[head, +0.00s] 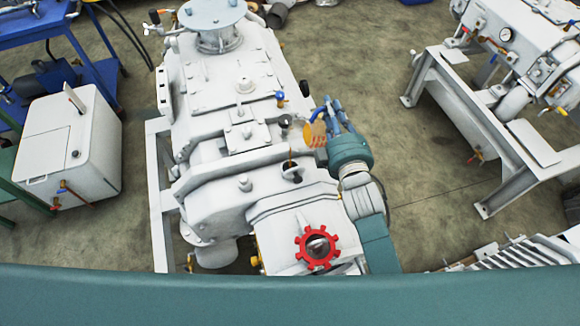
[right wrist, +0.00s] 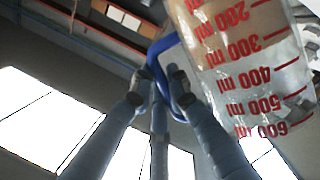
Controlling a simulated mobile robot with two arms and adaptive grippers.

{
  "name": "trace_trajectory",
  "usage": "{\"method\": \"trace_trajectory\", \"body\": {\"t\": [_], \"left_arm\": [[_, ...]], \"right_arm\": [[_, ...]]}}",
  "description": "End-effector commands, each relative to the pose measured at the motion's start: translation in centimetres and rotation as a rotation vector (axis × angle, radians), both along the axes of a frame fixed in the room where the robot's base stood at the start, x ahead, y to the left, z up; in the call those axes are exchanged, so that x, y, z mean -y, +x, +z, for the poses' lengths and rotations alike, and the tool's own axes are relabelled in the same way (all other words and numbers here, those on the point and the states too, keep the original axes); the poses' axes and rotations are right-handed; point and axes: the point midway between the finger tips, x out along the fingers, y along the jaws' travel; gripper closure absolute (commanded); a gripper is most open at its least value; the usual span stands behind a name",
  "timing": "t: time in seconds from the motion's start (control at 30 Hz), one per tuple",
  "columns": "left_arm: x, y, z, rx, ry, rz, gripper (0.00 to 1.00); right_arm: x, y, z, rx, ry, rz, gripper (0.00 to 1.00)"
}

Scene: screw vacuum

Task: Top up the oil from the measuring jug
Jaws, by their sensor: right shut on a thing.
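My right gripper (head: 331,110) is shut on the blue handle of the measuring jug (head: 315,131), above the right side of the white vacuum pump (head: 226,82). The jug is clear with amber liquid inside and looks tilted to the left. In the right wrist view the jug (right wrist: 245,65) shows red millilitre marks upside down, and my fingers (right wrist: 160,88) close around its blue handle. A thin amber line (head: 290,154) shows above a dark opening (head: 292,172) on the pump. I cannot tell whether it is flowing oil. My left gripper is out of view.
A red handwheel (head: 317,247) sits on the pump's near end. A blue valve handle (head: 280,96) and a black knob (head: 285,121) stand near the jug. A white box (head: 70,147) is on the left, another machine (head: 530,50) on the right. Floor between is clear.

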Motion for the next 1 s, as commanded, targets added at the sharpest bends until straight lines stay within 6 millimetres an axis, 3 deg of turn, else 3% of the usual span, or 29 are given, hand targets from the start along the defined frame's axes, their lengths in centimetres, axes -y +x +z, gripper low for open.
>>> {"method": "trace_trajectory", "body": {"t": [1.0], "left_arm": [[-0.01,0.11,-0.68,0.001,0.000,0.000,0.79]], "right_arm": [[-0.17,-0.07,0.04,0.020,-0.018,0.001,1.00]]}}
